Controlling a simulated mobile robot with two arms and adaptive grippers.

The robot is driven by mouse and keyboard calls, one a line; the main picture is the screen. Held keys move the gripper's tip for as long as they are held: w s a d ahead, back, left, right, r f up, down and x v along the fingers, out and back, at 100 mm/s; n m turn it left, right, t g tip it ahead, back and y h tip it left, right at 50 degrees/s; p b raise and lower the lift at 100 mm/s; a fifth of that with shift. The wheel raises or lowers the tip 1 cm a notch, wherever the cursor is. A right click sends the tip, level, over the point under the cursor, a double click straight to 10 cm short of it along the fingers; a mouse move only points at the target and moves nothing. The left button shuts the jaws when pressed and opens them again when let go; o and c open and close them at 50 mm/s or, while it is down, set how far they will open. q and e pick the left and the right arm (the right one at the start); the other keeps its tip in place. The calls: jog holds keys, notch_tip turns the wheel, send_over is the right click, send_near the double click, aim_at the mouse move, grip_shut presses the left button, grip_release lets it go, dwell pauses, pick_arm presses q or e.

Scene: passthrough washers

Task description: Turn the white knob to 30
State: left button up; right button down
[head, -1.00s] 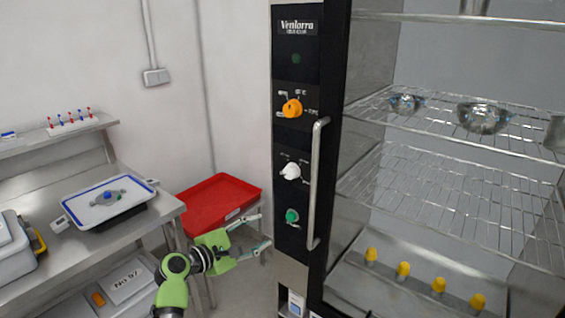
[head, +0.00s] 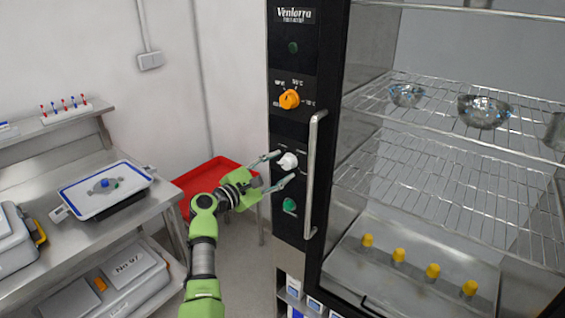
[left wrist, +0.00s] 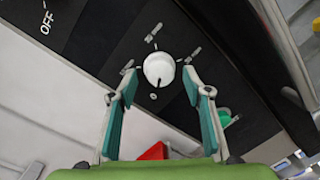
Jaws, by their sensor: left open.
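The white knob (head: 288,161) sits on the black control panel (head: 291,135), between the orange knob above and the green knob below. My left gripper (head: 280,169) is open in front of the panel, one finger above and one below the white knob. In the left wrist view the white knob (left wrist: 159,69) shows between and just beyond the tips of the open fingers (left wrist: 160,80), with a dark pointer line on it. I see a gap between knob and fingers. The marks around the knob are too small to read. My right gripper is not in view.
The orange knob (head: 289,99) and green knob (head: 289,205) are on the same panel. A vertical metal handle (head: 312,175) stands close to the knob's right. A red tray (head: 190,178) is behind my left arm. The steel bench (head: 75,205) is at left.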

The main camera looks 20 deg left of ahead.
pick_arm(q)
jog(key=shift+x, duration=0.85)
jog(key=c, duration=1.1)
